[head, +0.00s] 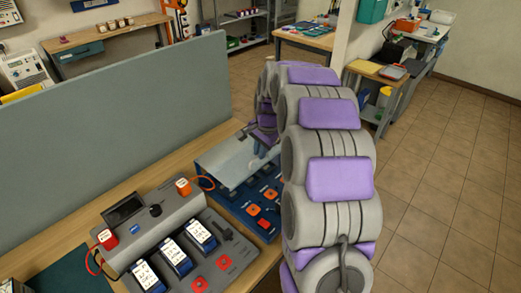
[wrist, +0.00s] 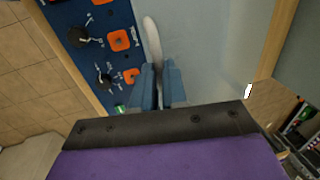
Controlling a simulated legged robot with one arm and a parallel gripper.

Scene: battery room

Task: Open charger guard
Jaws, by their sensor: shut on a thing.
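Orange buttons (wrist: 121,40) and black knobs on the charger's blue face show uncovered beside the handle. I cannot tell how far the guard is tilted. My arm hides part of the charger in the head view.
A grey charger unit (head: 165,215) with several white-screened battery packs (head: 175,257) stands on the wooden bench at left. A grey partition (head: 120,105) rises behind the bench. An orange cable (head: 203,183) runs between the units. The tiled floor (head: 440,190) at right is clear.

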